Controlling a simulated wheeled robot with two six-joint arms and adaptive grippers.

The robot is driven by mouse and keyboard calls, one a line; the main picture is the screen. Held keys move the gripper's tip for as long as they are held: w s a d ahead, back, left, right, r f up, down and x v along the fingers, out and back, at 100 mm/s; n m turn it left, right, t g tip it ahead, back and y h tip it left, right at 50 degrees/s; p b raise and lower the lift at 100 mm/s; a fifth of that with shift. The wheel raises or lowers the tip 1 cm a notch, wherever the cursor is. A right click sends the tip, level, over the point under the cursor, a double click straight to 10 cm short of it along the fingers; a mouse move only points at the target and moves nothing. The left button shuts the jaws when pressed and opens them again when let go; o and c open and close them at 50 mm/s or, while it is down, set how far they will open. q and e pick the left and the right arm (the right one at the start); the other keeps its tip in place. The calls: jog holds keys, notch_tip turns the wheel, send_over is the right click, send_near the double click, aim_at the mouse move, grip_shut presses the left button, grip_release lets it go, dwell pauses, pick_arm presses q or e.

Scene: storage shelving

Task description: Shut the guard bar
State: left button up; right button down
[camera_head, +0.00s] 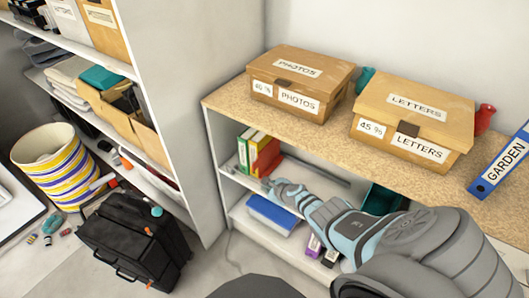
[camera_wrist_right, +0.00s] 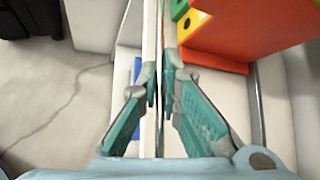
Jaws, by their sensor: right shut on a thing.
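My right gripper (camera_head: 268,184) reaches the front of the middle shelf of the low unit, below the red and green binders. In the wrist view my right gripper (camera_wrist_right: 162,85) has its teal-padded fingers closed on a thin pale bar (camera_wrist_right: 151,35), which appears to be the guard bar. It runs lengthwise up the picture between the fingertips. In the head view the hand and arm hide most of the bar. My left gripper is not in view.
Binders (camera_head: 258,152) stand on the middle shelf. A grey rod (camera_head: 318,169) lies behind my arm, and a blue box (camera_head: 272,214) sits below. Photos (camera_head: 300,84) and letters (camera_head: 412,112) boxes stand on top. A black case (camera_head: 130,242) stands on the floor.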

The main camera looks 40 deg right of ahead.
jog(key=shift+w+d+m+g+y+b, duration=0.2)
jog(key=shift+d+m+g+y+b, duration=0.2)
jog(key=shift+d+m+y+b, duration=0.45)
jog(key=shift+a+r+n+y, duration=0.1)
jog(key=shift+a+n+y, duration=0.1)
jog(key=shift+n+y, duration=0.05)
jog(key=c, duration=1.8)
grip_release()
